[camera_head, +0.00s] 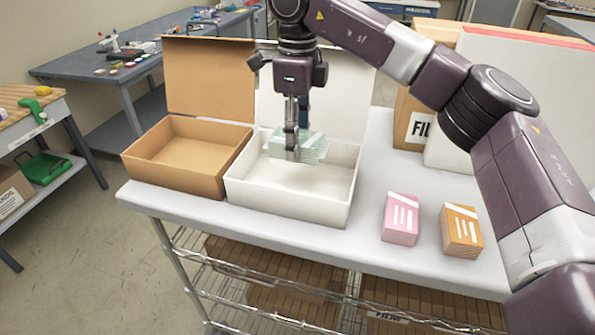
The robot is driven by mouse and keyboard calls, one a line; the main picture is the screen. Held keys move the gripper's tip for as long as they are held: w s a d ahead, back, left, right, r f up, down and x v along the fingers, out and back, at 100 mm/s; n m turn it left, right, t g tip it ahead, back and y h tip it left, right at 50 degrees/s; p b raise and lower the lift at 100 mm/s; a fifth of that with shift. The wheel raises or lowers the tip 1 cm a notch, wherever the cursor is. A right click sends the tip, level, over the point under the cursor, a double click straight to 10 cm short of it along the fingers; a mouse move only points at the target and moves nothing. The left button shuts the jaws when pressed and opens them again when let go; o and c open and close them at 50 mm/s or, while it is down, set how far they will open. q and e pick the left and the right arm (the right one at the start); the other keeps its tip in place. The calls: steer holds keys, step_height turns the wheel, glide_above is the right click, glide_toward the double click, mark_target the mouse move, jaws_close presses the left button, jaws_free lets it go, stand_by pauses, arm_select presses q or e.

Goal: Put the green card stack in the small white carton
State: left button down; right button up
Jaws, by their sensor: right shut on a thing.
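The green card stack (311,147) is held by my right gripper (292,150), which points straight down with its fingers shut on the stack. The stack is over the open small white carton (290,203), near its back part, and the fingers hide some of it. The carton stands on the white table with its lid raised at the back, and its visible floor is bare. I cannot tell whether the stack touches the carton. My left gripper is not in view.
An open, empty brown carton (180,189) stands against the white carton's left side. A pink card stack (400,218) and an orange card stack (461,230) stand to the right on the white table (365,240). Large boxes (415,125) stand at the back right.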

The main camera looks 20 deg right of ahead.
glide_above(297, 185)
step_height(297, 185, down, 4)
steer(key=shift+d+f+p, duration=0.1)
steer(key=shift+f+p, duration=0.1)
steer(key=shift+p, duration=0.15)
step_height(297, 185, down, 3)
steer(key=shift+f+p, duration=0.1)
steer(key=shift+p, duration=0.4)
steer(key=shift+f, duration=0.4)
steer(key=shift+f, duration=0.1)
steer(key=shift+f, duration=0.15)
steer(key=o, duration=1.4)
